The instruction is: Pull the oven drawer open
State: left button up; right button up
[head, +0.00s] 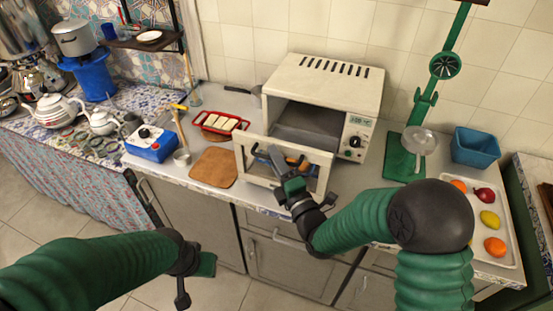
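The cream oven (325,84) stands on the counter in the middle of the head view. Its framed front panel (246,158) stands out from the body and leans forward, and the dark cavity (308,125) shows above and behind it. My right gripper (284,162) is at this panel, in front of its window area. Blue and orange bits show around the fingers. I cannot tell whether the fingers touch the panel or grip its handle. My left gripper (195,275) hangs low at the left, in front of the cabinets and away from the oven; its fingers are not clear.
A brown board (214,168) and red tray (220,116) lie left of the oven, with a blue box (150,144) further left. A green stand (405,160), blue bin (475,147) and fruit tray (510,256) are right. Cabinets (195,210) stand below the counter.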

jog(key=shift+r, duration=0.1)
jog(key=shift+s, duration=0.2)
jog(key=p+v, duration=0.8)
jog(key=v, duration=0.8)
jog(key=shift+s+d, duration=0.2)
jog(key=shift+a, duration=0.2)
